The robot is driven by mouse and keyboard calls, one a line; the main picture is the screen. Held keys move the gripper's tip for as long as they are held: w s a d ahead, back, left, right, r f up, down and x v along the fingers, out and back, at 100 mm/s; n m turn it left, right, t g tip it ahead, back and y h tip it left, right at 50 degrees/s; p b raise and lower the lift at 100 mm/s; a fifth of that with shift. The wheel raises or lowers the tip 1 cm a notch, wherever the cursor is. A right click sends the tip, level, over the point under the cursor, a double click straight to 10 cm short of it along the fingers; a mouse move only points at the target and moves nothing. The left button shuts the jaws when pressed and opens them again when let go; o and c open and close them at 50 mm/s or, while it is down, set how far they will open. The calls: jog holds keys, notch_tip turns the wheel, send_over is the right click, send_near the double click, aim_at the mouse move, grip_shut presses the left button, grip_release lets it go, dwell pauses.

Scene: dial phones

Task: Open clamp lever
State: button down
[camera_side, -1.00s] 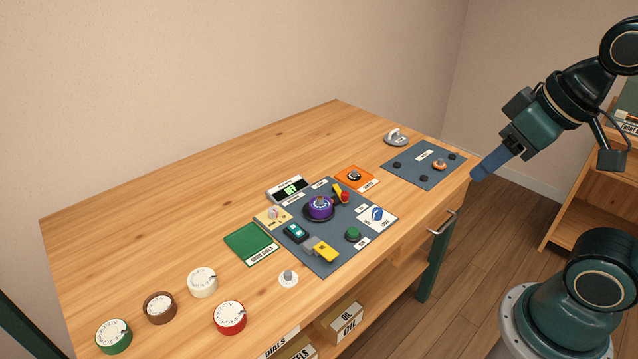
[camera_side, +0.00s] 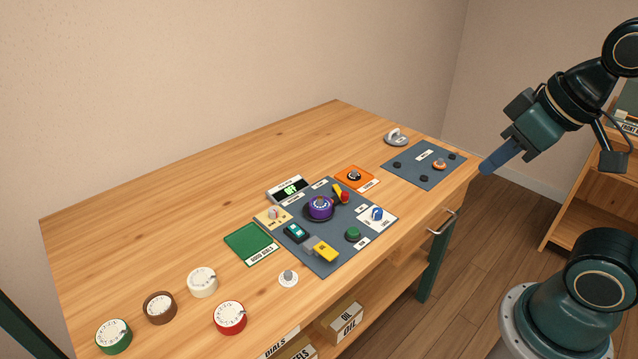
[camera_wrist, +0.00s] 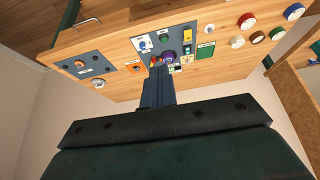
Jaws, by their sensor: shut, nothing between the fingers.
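A yellow lever with a red knob (camera_side: 341,194) stands beside the purple dial (camera_side: 319,205) on the grey-blue panel (camera_side: 328,266); I take it for the clamp lever. The purple dial sits in a dark round base. A second yellow piece with a grey base (camera_side: 325,251) lies at the panel's front edge. My gripper (camera_side: 487,169) is shut and empty, in the air off the table's right end, well apart from the panel. In the wrist view, my closed fingers (camera_wrist: 158,70) partly cover the panel area near the purple dial (camera_wrist: 170,58).
A smaller panel with dark knobs and an orange knob (camera_side: 439,163) lies at the table's right end. Loose dials, including a red one (camera_side: 230,317) and a green one (camera_side: 114,336), sit at the left. A green mat (camera_side: 247,242) lies beside the panel. The back of the table is clear.

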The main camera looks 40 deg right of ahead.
jog(key=w+f+m+g+h, duration=0.1)
jog(key=w+f+m, duration=0.15)
jog(key=w, duration=0.55)
jog(key=w+f+m+g+h, duration=0.1)
jog(key=w+m, duration=0.3)
jog(key=w, duration=0.5)
jog(key=w+a+f+m+g+h, duration=0.1)
jog(key=w+f+m, duration=0.5)
jog(key=w+f, duration=0.6)
jog(key=shift+w+a+f+g+h, duration=0.4)
jog(key=shift+a+f, duration=0.6)
jog(key=shift+f, duration=0.75)
jog(key=shift+s, duration=0.1)
jog(key=shift+f, duration=0.1)
jog(key=x, duration=1)
jog(key=shift+d, duration=0.25)
jog(key=shift+w+d, duration=0.25)
jog(key=shift+d, duration=0.25)
jog(key=shift+w+d, duration=0.3)
jog(key=shift+d, duration=0.2)
jog(key=shift+w+d, duration=0.3)
jog(key=shift+d, duration=0.35)
